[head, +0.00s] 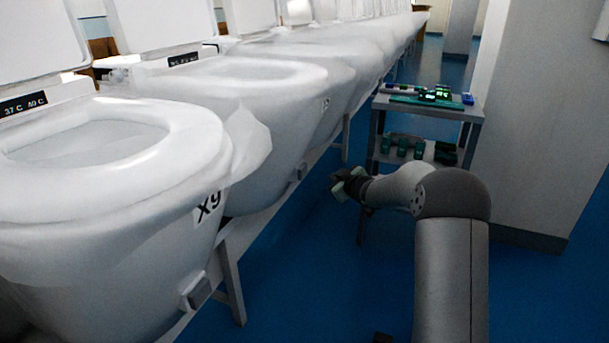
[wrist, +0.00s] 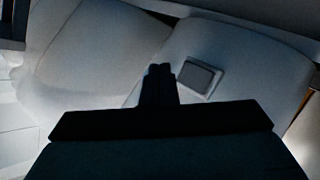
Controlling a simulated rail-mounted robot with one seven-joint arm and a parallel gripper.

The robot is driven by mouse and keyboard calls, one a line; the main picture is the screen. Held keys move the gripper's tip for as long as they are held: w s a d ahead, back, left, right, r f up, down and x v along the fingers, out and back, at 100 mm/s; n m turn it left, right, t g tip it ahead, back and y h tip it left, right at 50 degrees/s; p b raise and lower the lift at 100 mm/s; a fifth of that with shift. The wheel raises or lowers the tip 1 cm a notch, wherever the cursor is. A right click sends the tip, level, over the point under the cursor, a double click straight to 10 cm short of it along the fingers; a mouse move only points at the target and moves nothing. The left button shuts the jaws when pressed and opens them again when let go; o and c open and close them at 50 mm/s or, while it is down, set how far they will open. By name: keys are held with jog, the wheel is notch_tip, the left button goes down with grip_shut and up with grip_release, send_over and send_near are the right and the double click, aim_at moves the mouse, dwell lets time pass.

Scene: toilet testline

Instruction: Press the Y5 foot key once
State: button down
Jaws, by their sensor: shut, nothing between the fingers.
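A small grey rectangular foot key (wrist: 201,77) in a raised frame sits on a white toilet's lower side in the wrist view. My gripper (wrist: 159,71) is shut and empty. Its dark fingertips appear just left of the key, and I cannot tell how far from the surface they are. In the head view my gripper (head: 342,187) is low, right of the toilet row. A foot key (head: 300,172) shows on a toilet left of it. I cannot read a Y5 label in either view.
The nearest toilet (head: 100,210) is labelled X9 and has its own foot key (head: 195,292). More toilets recede behind it. A grey cart (head: 475,114) with green devices stands beyond my gripper. The blue floor (head: 300,285) is open between.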

aim_at(306, 171)
jog(key=w+a+b, duration=0.1)
jog(key=w+a, duration=0.2)
jog(key=a, duration=0.2)
jog(key=shift+a, duration=0.4)
dwell(1.8)
jog(key=shift+w+a, duration=0.2)
jog(key=shift+a, duration=0.15)
jog(key=shift+w+a, duration=0.2)
jog(key=shift+a, duration=0.2)
dwell(0.5)
dwell(0.4)
jog(key=shift+s+d+p, duration=0.4)
jog(key=shift+d+p, duration=0.05)
jog(key=shift+d, duration=0.35)
jog(key=s+d+p, duration=0.1)
jog(key=d, duration=0.1)
jog(key=s+d, duration=0.1)
jog(key=d, duration=0.1)
jog(key=shift+s+d+p, duration=0.15)
jog(key=shift+s+p, duration=0.05)
jog(key=shift+p, duration=0.2)
